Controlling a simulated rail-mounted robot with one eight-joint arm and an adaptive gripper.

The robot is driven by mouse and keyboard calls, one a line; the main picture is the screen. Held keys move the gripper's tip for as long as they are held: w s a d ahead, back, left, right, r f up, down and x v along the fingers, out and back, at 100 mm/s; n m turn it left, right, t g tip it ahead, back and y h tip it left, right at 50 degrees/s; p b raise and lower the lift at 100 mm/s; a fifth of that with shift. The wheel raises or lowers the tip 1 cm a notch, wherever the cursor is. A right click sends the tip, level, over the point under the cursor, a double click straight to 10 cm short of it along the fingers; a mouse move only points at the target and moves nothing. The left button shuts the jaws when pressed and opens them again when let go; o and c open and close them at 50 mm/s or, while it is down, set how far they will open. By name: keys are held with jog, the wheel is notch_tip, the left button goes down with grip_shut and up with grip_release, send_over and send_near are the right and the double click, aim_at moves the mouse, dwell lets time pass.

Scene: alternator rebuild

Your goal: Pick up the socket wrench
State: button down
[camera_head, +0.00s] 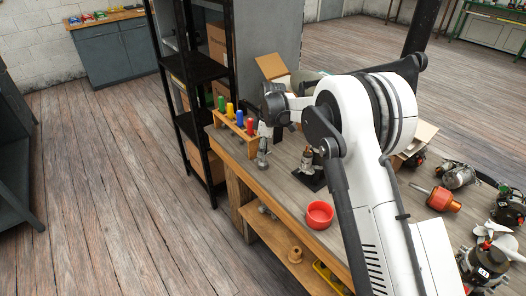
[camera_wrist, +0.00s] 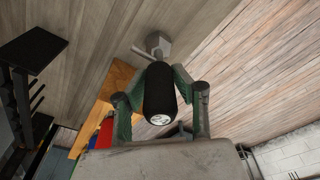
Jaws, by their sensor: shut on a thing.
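The socket wrench has a black handle (camera_wrist: 159,92) and a grey metal head (camera_wrist: 158,43), with a thin bar sticking out beside the head. My gripper (camera_wrist: 160,88) is shut on the black handle, one green-lined finger on each side. I cannot tell whether the head touches the bench top.
The wooden rack (camera_head: 234,131) with green, yellow, blue and red handles stands close to the left. A metal part on a dark base (camera_head: 311,170) and a red bowl (camera_head: 320,214) are to the right. Black shelving (camera_head: 196,125) stands behind. Alternator parts (camera_head: 444,199) lie farther right.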

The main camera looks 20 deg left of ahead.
jog(key=shift+r, duration=0.15)
notch_tip(320, 180, up, 4)
jog(key=shift+r, duration=0.1)
jog(key=s+a+r, duration=0.1)
jog(key=s+r, duration=0.2)
jog(key=s, duration=0.2)
jog(key=s+a+r+b, duration=0.1)
jog(key=s+r, duration=0.2)
jog(key=s, duration=0.3)
jog(key=shift+s+a+r, duration=0.15)
jog(key=shift+a+r, duration=0.15)
jog(key=shift+a, duration=0.05)
